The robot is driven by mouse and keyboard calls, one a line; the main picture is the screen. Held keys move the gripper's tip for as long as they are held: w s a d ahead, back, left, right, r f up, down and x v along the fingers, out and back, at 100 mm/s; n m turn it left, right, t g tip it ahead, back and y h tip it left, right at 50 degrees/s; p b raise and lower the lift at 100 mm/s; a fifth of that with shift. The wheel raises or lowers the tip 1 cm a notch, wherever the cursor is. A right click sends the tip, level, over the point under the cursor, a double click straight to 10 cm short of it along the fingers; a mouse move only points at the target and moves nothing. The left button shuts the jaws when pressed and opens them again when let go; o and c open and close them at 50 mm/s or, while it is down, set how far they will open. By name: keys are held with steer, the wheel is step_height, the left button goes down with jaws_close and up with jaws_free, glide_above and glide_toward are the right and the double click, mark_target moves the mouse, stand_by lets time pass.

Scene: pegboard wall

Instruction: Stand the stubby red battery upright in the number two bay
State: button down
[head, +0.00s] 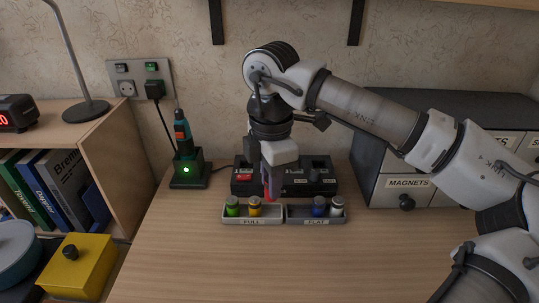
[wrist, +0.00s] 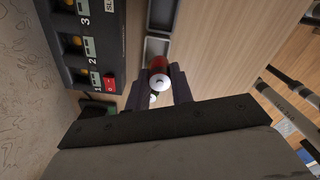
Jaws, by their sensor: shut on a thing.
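My gripper (head: 268,188) points down in front of the dark charger. It is shut on the red battery (head: 268,194), which hangs above the back of the trays. In the wrist view the red battery (wrist: 158,66) sits between the two fingers of my gripper (wrist: 158,92), its pale metal end facing the camera. The charger (wrist: 105,45) shows to the left there, with bays numbered 3, 2 and 1. The number two bay (wrist: 75,43) is the middle one, and a yellow spot shows inside it. In the head view my gripper hides part of the charger (head: 296,188).
The FLAT tray (head: 314,221) holds a blue battery (head: 319,206) and a whitish one (head: 337,206). A drawer cabinet (head: 385,187) stands right. The front table is clear.

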steer(key=w+p, duration=0.3)
steer(key=w, duration=1)
steer(key=shift+w, duration=0.3)
step_height(320, 180, down, 4)
steer(key=shift+r+p, duration=0.2)
steer(key=shift+p, duration=0.2)
